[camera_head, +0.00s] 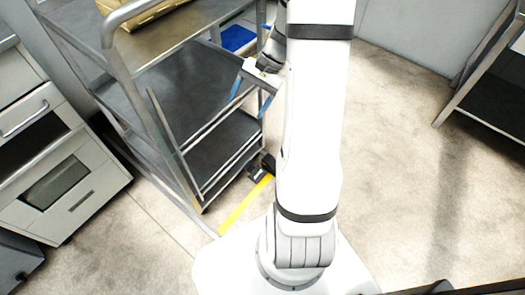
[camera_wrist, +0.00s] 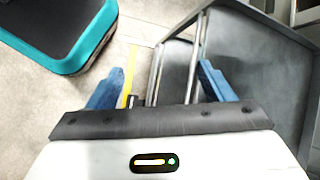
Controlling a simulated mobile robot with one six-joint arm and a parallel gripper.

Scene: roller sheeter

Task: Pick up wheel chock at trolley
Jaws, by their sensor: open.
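The trolley (camera_head: 180,85) is a grey metal shelf unit with upright rails, left of my arm in the head view; its frame also shows in the wrist view (camera_wrist: 235,75). A small black object, seemingly the wheel chock (camera_head: 257,174), is on the floor by the trolley's lower corner, at the end of a yellow floor strip. My arm partly hides it. My gripper (camera_head: 251,97) is open and empty, with blue fingers, beside the trolley and above the chock. In the wrist view my gripper (camera_wrist: 157,80) points down past the trolley rails; I cannot clearly make out the chock there.
The yellow strip (camera_head: 244,206) runs along the floor beside the trolley. A drawer cabinet (camera_head: 60,175) stands at the left, and a dark shelf rack (camera_head: 492,105) at the right. A blue item (camera_head: 237,38) is behind the trolley. The floor right of my arm is clear.

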